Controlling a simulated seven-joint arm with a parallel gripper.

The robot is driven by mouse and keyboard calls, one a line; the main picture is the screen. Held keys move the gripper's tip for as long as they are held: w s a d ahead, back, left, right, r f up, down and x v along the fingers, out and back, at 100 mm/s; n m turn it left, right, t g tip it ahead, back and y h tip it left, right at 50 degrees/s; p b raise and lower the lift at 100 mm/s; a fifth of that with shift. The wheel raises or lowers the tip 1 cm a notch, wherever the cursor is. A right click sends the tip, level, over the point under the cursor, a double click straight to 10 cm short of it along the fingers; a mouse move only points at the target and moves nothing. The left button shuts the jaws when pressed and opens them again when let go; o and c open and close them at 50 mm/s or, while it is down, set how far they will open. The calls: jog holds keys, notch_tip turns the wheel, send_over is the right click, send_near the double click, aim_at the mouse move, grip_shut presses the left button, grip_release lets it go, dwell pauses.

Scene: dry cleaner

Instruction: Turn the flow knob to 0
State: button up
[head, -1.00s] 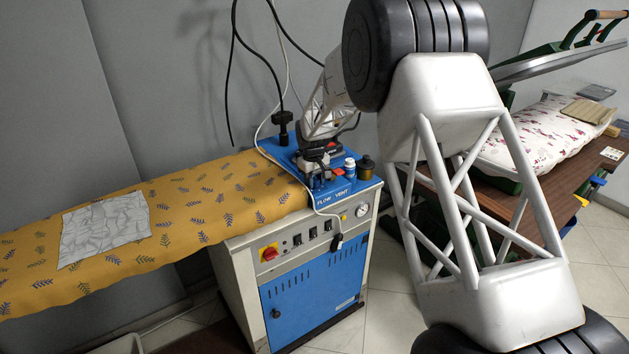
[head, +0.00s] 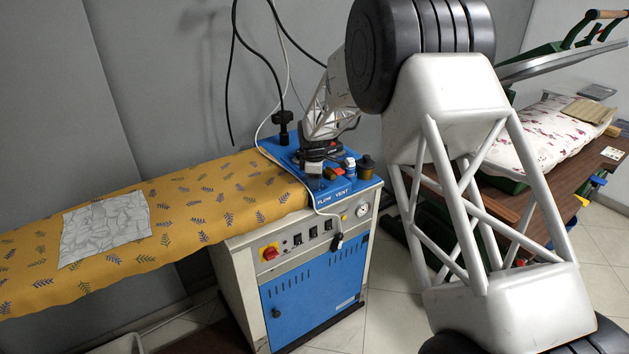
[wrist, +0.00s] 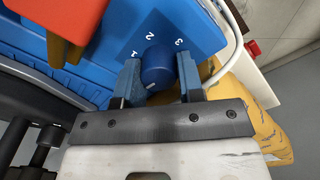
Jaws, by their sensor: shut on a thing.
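The round blue knob (wrist: 157,66) sits on the blue panel (wrist: 100,60) in the wrist view, with white digits 1, 2 and 3 around its far side. My gripper (wrist: 158,78) is shut on it, one finger on each side. A pale mark shows at the knob's near left edge; I cannot tell whether it is a digit or a pointer. In the head view my gripper (head: 314,180) is down at the front of the blue top (head: 275,150), behind the "FLOW VENT" lettering (head: 335,193), and the held knob is hidden.
Beside my gripper stand a blue-and-white knob (head: 349,167) and a brass-and-black fitting (head: 366,168). A red-orange part (wrist: 68,28) is close by in the wrist view. A white cable (head: 318,208) hangs over the panel front. The patterned ironing board (head: 200,215) lies left.

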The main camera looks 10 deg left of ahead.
jog(key=shift+r+n, duration=0.1)
jog(key=shift+n, duration=0.4)
jog(key=o, duration=0.9)
jog(key=shift+o, duration=0.2)
jog(key=shift+s+r, duration=0.15)
jog(key=shift+r, duration=3.7)
jog(key=shift+d, duration=0.1)
